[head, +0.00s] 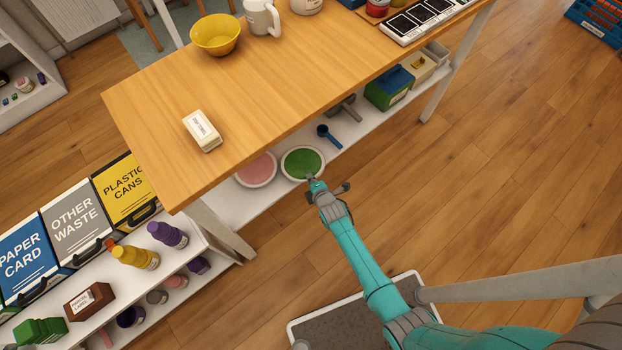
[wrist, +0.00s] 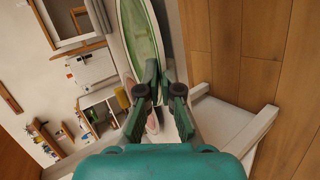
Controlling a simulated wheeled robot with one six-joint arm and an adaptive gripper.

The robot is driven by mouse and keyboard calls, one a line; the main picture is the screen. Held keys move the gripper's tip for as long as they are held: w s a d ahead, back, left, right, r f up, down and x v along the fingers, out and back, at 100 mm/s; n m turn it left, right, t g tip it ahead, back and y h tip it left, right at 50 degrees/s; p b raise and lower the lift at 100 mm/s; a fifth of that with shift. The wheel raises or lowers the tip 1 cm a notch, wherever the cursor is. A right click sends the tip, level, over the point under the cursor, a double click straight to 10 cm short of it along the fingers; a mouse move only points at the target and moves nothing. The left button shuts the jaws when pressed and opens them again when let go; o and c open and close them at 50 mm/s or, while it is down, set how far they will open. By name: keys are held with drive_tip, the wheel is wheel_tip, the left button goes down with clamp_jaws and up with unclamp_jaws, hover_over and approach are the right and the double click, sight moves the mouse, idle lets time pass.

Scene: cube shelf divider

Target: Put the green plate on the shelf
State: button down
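The green plate (head: 302,163) has a pale rim and lies roughly level over the white lower shelf (head: 234,204), under the wooden table top. My gripper (head: 317,184) is at its near rim. In the wrist view the green plate (wrist: 142,35) runs away from the fingertips, seen at a shallow angle. My gripper (wrist: 165,85) has one finger on each side of its near edge and appears shut on the rim; the contact is partly hidden. I cannot tell whether the plate touches the shelf.
A pink plate (head: 256,169) lies close to the left of the green one. A blue scoop (head: 328,136) and a green box (head: 389,88) are further right on the shelf. The table top (head: 225,115) overhangs the shelf, and a table leg (head: 222,230) stands at left.

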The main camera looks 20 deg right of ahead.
drive_tip(key=c, duration=1.2)
unclamp_jaws()
drive_tip(key=shift+c, duration=0.2)
drive_tip(key=shift+s, duration=0.1)
drive_tip(key=v, duration=1.2)
drive_tip(key=v, duration=1.2)
drive_tip(key=shift+a, duration=0.1)
